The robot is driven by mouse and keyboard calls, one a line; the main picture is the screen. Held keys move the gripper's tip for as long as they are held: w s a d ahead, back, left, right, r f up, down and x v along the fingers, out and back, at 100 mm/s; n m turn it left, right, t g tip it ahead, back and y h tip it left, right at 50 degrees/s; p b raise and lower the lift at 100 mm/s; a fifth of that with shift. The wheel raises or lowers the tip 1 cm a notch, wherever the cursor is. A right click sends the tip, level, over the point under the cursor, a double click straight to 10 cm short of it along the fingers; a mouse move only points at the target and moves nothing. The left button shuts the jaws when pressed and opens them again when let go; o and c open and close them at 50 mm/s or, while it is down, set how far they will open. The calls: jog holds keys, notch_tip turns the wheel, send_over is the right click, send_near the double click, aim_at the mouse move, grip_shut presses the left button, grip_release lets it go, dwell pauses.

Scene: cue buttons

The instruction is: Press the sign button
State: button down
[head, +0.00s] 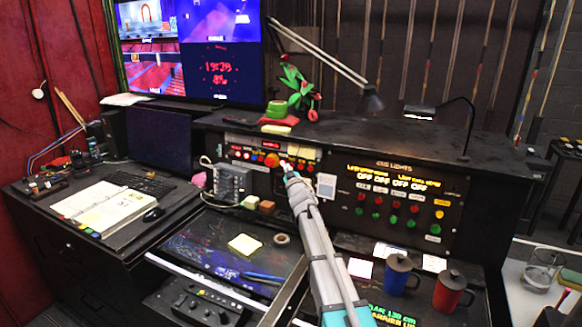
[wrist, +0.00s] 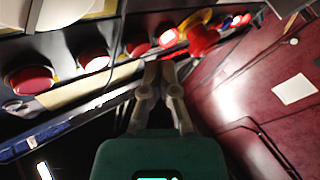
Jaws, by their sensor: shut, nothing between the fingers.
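My gripper (head: 287,166) is shut and empty, in front of the upper middle of the control desk. In the wrist view its fingertips (wrist: 160,70) are close together, just below a row of red buttons. Part of that row is a red button (wrist: 93,60), with another red button (wrist: 30,78) to its left. A large red mushroom-shaped button (wrist: 203,40) with a yellow base is to the upper right of the tips; it also shows in the head view (head: 271,160), left of the gripper. I cannot read which one is the sign button, nor tell whether the tips touch anything.
A cue lights panel (head: 398,200) with red and green buttons is to the right. A blue mug (head: 397,274) and a red mug (head: 452,290) stand at the lower right. A desk lamp (head: 372,100) hangs above the console ledge. A grey box (head: 232,182) stands left of my arm.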

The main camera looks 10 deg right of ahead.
jog(key=shift+s+a+r+p, duration=0.2)
jog(key=shift+s+a, duration=0.55)
jog(key=shift+s, duration=0.25)
jog(key=shift+s+a+r+p, duration=0.2)
jog(key=shift+s+a, duration=0.5)
jog(key=shift+s, duration=0.3)
jog(key=shift+f, duration=0.1)
